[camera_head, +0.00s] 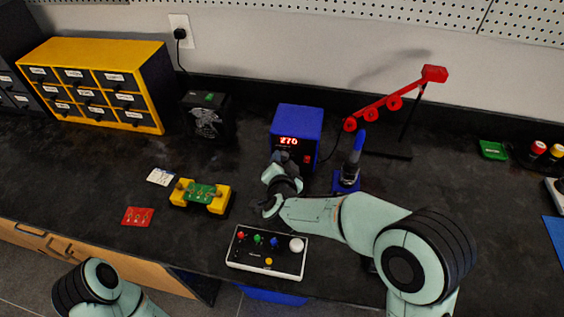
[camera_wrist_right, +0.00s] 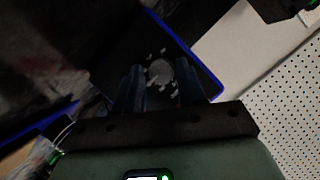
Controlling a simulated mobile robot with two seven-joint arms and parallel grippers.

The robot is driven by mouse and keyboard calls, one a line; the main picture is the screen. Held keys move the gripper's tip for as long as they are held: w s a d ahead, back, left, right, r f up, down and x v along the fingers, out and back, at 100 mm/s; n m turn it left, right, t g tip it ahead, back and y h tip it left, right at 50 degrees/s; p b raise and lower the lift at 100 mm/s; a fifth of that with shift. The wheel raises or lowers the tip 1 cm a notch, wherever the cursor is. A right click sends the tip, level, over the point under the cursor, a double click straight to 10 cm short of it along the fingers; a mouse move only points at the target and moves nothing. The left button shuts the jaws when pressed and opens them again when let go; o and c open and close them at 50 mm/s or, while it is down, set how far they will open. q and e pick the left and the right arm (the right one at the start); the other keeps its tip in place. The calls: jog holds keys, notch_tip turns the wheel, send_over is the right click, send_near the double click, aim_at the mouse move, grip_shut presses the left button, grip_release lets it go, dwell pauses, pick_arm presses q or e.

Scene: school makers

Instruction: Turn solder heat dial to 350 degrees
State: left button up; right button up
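The blue solder station (camera_head: 298,122) stands near the back of the bench, and its red display (camera_head: 288,141) reads 270. My right gripper (camera_head: 280,157) is in front of the station's lower front face and hides the dial in the head view. In the right wrist view the round grey dial (camera_wrist_right: 160,72), ringed by white marks, lies between the two dark fingers. The fingers are apart with a gap on each side of the dial; whether either touches it I cannot tell. Only part of my left arm shows at the bottom left; its gripper is out of view.
A soldering iron (camera_head: 352,162) stands in its blue holder just right of the station. A red arm stand (camera_head: 396,100) is behind it. A white button box (camera_head: 267,253) lies below my right forearm. A yellow holder with a green board (camera_head: 201,194) is to the left.

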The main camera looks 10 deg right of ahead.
jog(key=shift+o, duration=0.8)
jog(key=shift+s+a+r, duration=0.1)
jog(key=shift+s, duration=0.15)
jog(key=p+v, duration=0.2)
jog(key=v, duration=1.1)
